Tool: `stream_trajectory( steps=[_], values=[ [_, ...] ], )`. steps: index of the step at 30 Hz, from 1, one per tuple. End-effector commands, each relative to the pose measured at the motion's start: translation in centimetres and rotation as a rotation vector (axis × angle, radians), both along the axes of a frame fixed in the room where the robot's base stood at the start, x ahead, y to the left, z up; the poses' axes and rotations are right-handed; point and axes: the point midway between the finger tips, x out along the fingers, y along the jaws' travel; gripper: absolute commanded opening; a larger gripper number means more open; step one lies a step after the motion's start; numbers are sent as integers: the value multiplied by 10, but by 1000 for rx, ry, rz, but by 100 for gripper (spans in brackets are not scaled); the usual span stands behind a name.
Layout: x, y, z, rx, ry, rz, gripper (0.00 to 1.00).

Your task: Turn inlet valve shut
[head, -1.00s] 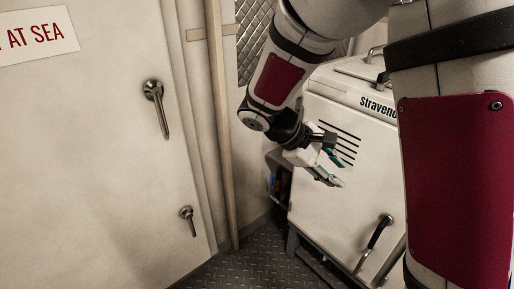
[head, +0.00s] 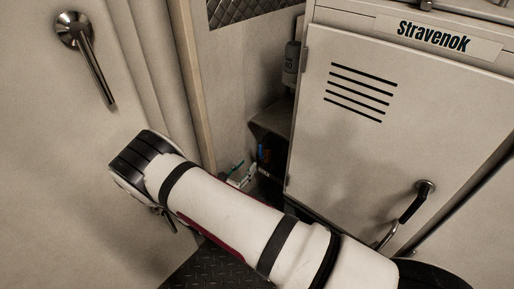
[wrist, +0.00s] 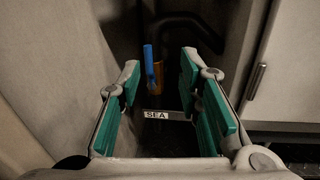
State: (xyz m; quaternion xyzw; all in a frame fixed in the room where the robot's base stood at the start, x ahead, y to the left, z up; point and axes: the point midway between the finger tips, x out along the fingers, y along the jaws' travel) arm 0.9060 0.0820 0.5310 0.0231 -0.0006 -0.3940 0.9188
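Two small handles show in the wrist view: an upright blue lever (wrist: 149,62) and an orange one (wrist: 158,80) just right of and behind it. A white label reading "SEA" (wrist: 157,115) is below them. I cannot tell which handle is the inlet valve. In the head view the blue (head: 262,151) and orange (head: 270,156) parts sit low in the gap left of the cabinet. My gripper (wrist: 160,65) is open, its teal-padded fingers on either side of the line to the handles, with nothing between the pads. In the head view my gripper (head: 241,172) is partly hidden behind my arm.
The white Stravenok cabinet (head: 400,125) with a black-gripped door handle (head: 415,201) stands on the right. A wall door with a metal lever (head: 90,60) is on the left. A shelf (head: 272,118) sits above the handles. The gap is narrow and dark.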

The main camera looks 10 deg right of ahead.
Motion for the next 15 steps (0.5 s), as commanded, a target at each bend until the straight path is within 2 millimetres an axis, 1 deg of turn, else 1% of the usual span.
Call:
stream_trajectory(
  steps=[1, 4, 7, 10, 15],
  values=[
    [0, 4, -14, -21, 8, 29, 32],
    [1, 8, -24, -41, 16, 59, 32],
    [4, 6, -26, -46, 18, 67, 32],
    [11, 0, -26, -44, 17, 65, 32],
    [33, -22, -26, -44, 16, 62, 32]
  ],
)
